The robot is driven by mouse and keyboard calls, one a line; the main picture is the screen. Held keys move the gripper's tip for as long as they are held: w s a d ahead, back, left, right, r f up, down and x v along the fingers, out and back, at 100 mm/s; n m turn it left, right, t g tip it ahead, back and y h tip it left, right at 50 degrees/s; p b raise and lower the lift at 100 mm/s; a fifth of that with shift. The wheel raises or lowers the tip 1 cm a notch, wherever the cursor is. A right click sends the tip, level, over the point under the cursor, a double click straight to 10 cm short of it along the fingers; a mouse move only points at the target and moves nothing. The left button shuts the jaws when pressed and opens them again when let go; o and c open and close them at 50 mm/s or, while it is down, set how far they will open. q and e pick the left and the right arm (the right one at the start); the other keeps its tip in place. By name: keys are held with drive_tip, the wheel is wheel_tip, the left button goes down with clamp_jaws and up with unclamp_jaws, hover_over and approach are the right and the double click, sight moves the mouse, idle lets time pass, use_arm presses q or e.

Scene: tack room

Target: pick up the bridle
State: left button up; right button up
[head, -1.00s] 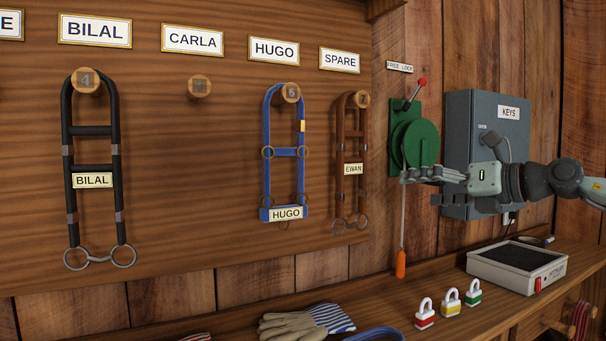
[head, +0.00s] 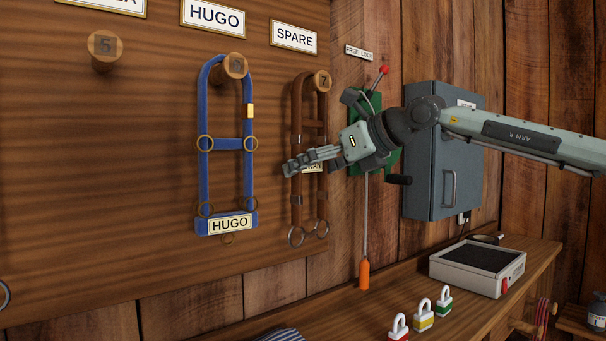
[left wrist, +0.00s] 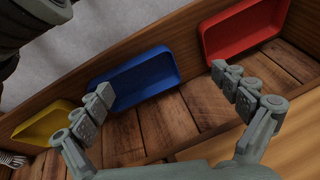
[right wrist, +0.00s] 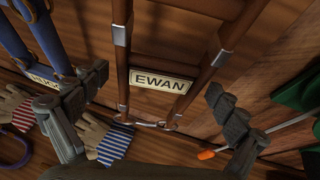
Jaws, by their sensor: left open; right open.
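A brown bridle (head: 296,201) with an EWAN plate hangs from the peg under the SPARE sign. A blue bridle (head: 204,170) with a HUGO plate hangs left of it. My right gripper (head: 298,163) is open in front of the brown bridle and hides part of its plate. In the right wrist view, the brown bridle's straps and EWAN plate (right wrist: 162,81) show between the spread fingers, with no grip on them. The blue bridle shows at the left there (right wrist: 48,35). My left gripper (left wrist: 162,80) is open and empty above coloured trays.
A green lever device (head: 384,160) with a hanging orange-tipped cord and a grey key cabinet (head: 430,180) are right of the board. The ledge below holds padlocks (head: 424,318) and a box (head: 478,268). Blue (left wrist: 145,82), red and yellow trays are below the left gripper.

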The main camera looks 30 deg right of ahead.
drive_tip(key=shift+w+a+f, duration=0.1)
drive_tip(key=shift+w, duration=0.2)
drive_tip(key=shift+s, duration=0.1)
drive_tip(key=shift+c, duration=1)
drive_tip(key=c, duration=1.4)
use_arm(q)
drive_tip(key=shift+w+d+r, duration=0.1)
drive_tip(key=shift+w+d, duration=0.15)
drive_tip(key=shift+w, duration=0.2)
use_arm(e)
drive_tip(key=c, duration=0.3)
drive_tip(key=shift+r, duration=0.2)
